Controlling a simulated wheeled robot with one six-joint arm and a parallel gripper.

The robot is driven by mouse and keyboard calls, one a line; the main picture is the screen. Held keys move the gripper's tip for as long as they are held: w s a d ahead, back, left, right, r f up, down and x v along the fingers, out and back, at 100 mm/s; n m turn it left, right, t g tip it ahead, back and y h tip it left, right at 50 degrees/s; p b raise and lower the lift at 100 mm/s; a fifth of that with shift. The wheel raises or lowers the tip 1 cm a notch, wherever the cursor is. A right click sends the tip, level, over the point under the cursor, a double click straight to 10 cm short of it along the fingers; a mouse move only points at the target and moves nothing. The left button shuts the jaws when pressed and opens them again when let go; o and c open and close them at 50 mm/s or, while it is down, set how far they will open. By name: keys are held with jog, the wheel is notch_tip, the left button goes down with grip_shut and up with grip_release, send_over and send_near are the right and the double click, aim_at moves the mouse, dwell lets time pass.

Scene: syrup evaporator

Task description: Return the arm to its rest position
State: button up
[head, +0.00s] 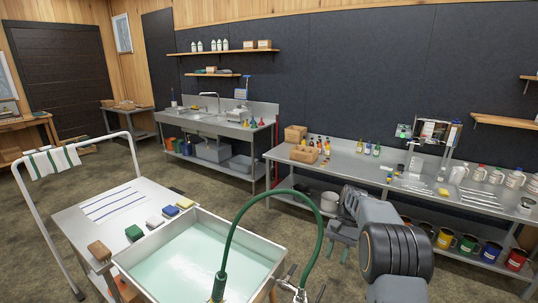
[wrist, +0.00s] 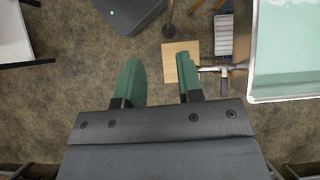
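My arm shows at the lower right of the head view, bent, in front of the long steel bench. My gripper (head: 341,238) hangs in the air just right of the green hose (head: 318,235). In the wrist view my gripper (wrist: 158,75) points down with its two green fingers well apart. Nothing is between the fingers, and bare floor shows in the gap.
A pan of pale green liquid (head: 152,258) is at the front, with a metal tap (head: 290,285) at its right corner. A steel bench (head: 350,163) with bottles and jars stands behind my arm. A wooden board (wrist: 176,62) lies below, near the tap.

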jog(key=s+a+r+n+t+h, duration=0.2)
jog(key=s+a+r+n+t, duration=0.1)
jog(key=s, duration=0.8)
jog(key=s+a+r+n+t+h, duration=0.2)
jog(key=s+r+t, duration=0.4)
jog(key=s, duration=0.4)
jog(key=shift+s+a+n+t, duration=0.4)
jog(key=shift+a+n+t, duration=0.15)
jog(key=shift+t, duration=0.25)
